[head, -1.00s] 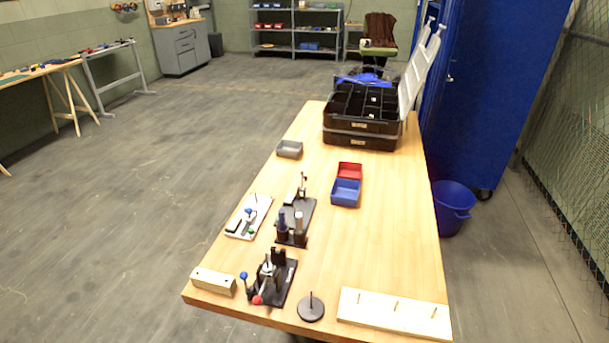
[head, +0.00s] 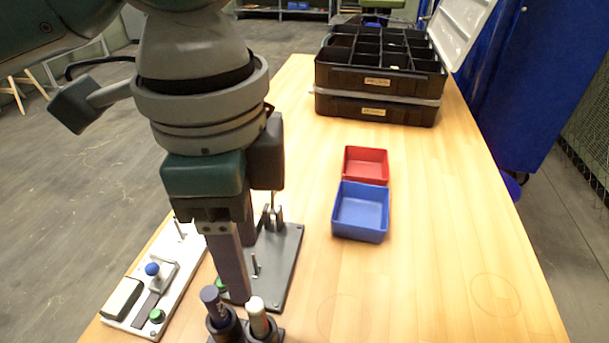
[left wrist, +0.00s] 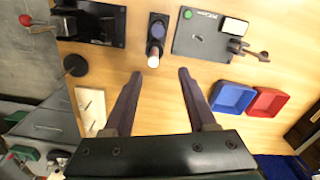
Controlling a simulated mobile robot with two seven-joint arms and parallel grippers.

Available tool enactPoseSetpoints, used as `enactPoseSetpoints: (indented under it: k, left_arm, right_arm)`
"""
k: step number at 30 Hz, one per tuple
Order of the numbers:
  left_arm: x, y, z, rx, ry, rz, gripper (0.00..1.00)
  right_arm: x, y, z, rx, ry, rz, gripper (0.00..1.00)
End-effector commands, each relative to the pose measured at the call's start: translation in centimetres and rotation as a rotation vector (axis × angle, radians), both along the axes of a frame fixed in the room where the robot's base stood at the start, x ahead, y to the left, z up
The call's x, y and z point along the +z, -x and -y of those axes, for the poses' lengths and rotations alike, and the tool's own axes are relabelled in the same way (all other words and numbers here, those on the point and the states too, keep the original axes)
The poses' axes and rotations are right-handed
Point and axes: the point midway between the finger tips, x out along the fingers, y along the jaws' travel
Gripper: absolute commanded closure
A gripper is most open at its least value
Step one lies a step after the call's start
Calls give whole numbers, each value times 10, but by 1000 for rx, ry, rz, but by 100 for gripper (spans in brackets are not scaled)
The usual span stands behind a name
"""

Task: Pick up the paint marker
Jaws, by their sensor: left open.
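Two upright marker-like cylinders stand side by side in a black holder (head: 228,331). One is dark with a dark blue top (head: 214,303) and the other has a whitish top (head: 257,318). I cannot tell which is the paint marker. In the left wrist view the dark blue top (left wrist: 158,29) and white top (left wrist: 153,61) lie just beyond my fingertips. My left gripper (head: 240,278) is open and empty, pointing down just behind the cylinders. Its two spread fingers (left wrist: 160,74) show in the left wrist view, with bare table between them. My right gripper is not in view.
A dark plate with a clamp (head: 283,262) is beside the gripper. A white board with a blue knob (head: 152,269) lies left. Blue (head: 360,212) and red (head: 367,165) bins stand to the right, and a black organiser case (head: 378,80) behind. The right table area is clear.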

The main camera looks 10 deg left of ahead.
Motion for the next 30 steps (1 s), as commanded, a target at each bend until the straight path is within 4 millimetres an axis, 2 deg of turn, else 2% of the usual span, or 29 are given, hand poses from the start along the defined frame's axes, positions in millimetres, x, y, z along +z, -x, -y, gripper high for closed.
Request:
enactPoseSetpoints:
  k: [3,11,18,27,30]
  left_arm:
    - [-22,1,0,0,0,-3,43]
    - [-47,2,2,0,1,-2,43]
    - [-84,4,4,1,1,0,43]
    - [-89,4,4,1,1,3,43]
    - [-89,4,4,1,1,3,52]
  right_arm:
    - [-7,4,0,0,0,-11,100]
    - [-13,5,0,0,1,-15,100]
    - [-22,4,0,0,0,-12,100]
    - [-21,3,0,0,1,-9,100]
    - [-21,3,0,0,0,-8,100]
